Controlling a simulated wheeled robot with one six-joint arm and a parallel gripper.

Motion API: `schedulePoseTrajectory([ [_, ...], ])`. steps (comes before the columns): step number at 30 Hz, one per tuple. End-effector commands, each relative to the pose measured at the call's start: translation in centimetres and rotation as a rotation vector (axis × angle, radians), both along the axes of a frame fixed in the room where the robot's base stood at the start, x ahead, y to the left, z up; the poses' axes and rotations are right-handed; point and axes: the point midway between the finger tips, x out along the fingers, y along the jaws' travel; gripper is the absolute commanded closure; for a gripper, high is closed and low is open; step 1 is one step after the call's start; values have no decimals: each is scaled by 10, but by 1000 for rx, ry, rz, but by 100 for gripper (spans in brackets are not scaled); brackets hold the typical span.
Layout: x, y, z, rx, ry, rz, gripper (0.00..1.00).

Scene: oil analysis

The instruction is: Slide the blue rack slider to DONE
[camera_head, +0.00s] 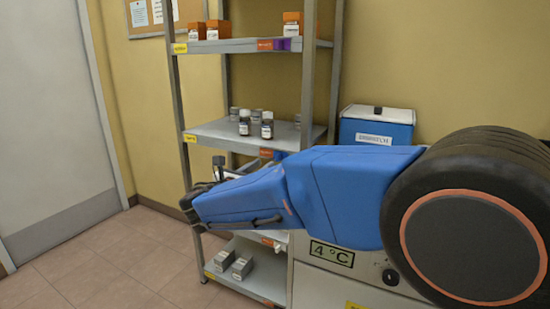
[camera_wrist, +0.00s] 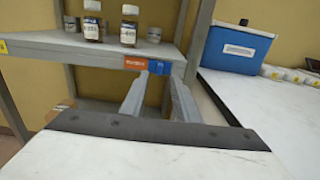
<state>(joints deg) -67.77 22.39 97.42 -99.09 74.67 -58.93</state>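The blue rack slider (camera_wrist: 160,67) is a small blue block on the front edge of the middle shelf in the wrist view, at the right end of an orange label (camera_wrist: 136,63) whose lettering I cannot read. In the head view a small blue patch (camera_head: 280,155) shows beside the orange label (camera_head: 266,153), just above my blue arm. My gripper (camera_wrist: 160,77) has its two grey fingers apart, with empty space between them. The fingertips point at the slider, one toward each side of it. I cannot tell whether they touch it. In the head view my arm hides the fingers.
Dark bottles (camera_wrist: 129,26) stand on the middle shelf (camera_wrist: 60,42) above the slider. A shelf post (camera_wrist: 198,40) rises close on the right. Right of it are a white counter (camera_wrist: 270,110) and a blue box (camera_wrist: 236,48). Open floor (camera_head: 100,265) lies left of the rack.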

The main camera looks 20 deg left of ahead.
Motion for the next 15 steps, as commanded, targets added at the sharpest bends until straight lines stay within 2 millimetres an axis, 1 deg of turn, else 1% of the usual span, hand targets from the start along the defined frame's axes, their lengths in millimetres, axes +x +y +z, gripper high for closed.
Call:
schedulePoseTrajectory([
  [1,10,-2,0,0,0,-3,72],
  [3,23,-3,-1,-1,1,-3,72],
  [9,57,-5,-1,-1,0,-2,72],
  [12,71,-6,-1,0,1,-2,72],
  [15,82,-7,-1,-1,1,-2,72],
])
